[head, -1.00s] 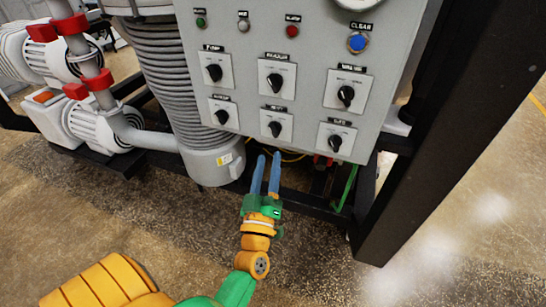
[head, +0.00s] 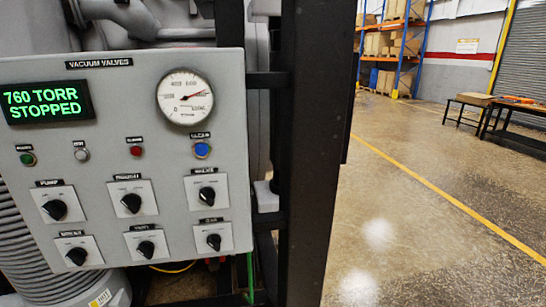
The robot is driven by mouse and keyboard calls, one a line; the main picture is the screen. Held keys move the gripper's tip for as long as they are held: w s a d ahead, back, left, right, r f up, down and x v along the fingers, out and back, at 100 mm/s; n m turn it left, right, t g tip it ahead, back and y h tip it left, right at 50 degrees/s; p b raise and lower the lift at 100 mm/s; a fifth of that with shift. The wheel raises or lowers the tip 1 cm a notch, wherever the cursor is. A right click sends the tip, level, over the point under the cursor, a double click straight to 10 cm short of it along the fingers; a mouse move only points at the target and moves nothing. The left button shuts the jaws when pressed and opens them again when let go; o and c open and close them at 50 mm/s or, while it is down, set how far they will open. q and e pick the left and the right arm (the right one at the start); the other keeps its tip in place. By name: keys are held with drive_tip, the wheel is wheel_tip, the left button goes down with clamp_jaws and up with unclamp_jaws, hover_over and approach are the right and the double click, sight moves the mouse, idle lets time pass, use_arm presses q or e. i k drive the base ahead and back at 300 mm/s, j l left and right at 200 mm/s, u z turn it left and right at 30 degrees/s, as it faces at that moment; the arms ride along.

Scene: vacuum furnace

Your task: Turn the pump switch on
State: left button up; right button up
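The pump switch (head: 55,209) is a black rotary knob on a white square plate, at the left of the upper row of knobs on the grey control panel (head: 110,260). Its label above reads PUMP. Its exact turn position is hard to tell at this size. The green display (head: 46,103) on the panel reads "760 TORR STOPPED". Neither of my grippers is in view.
Several similar knobs sit close to the pump switch, including one beside it (head: 131,203) and one below it (head: 77,256). A round gauge (head: 185,97) is above. A black frame post (head: 312,150) stands right of the panel. Open floor (head: 420,220) lies beyond it.

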sight(56, 208)
drive_tip(key=u, duration=1.45)
